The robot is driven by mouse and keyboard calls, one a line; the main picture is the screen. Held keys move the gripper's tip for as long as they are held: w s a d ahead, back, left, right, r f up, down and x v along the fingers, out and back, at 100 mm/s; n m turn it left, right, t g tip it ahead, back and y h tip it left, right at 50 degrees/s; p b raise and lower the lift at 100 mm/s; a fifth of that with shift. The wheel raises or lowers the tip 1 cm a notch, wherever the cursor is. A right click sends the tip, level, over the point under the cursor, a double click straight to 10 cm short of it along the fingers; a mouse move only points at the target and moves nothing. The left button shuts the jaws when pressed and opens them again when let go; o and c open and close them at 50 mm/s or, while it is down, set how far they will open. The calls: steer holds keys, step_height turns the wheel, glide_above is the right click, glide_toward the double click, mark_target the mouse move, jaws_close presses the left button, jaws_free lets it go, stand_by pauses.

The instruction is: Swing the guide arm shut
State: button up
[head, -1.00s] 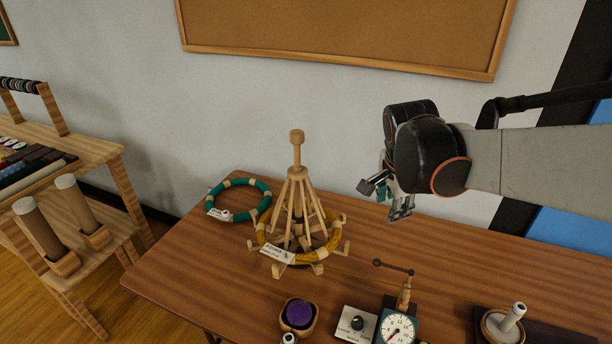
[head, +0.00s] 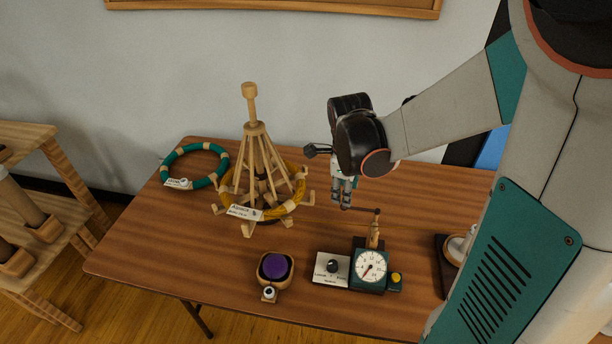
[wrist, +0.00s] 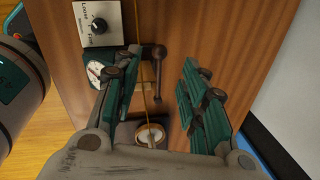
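The guide arm (head: 358,209) is a thin dark bar with a small knob, on top of a wooden post (head: 374,233) at the dial device (head: 370,266). In the head view it points left from the post. In the wrist view the guide arm (wrist: 157,72) shows between my fingers as seen from above. My gripper (head: 341,203) points down close to the arm's free end; I cannot tell if it touches. In the wrist view my gripper (wrist: 157,82) has its two fingers apart with nothing held.
A wooden swift (head: 257,165) with a yellow skein stands left, beside a teal ring skein (head: 172,158). A purple ball in a wooden holder (head: 262,283) and a knob box (head: 331,268) are near the front edge. A thin yellow strand (wrist: 139,70) crosses the wrist view.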

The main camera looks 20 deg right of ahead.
mark_target(360, 209)
steer(key=f, duration=0.2)
steer(key=f+b, duration=0.1)
steer(key=f, duration=0.1)
steer(key=d+f+b, duration=0.1)
steer(key=f, duration=0.1)
steer(key=shift+w+f, duration=0.4)
steer(key=shift+c, duration=0.5)
jaws_close()
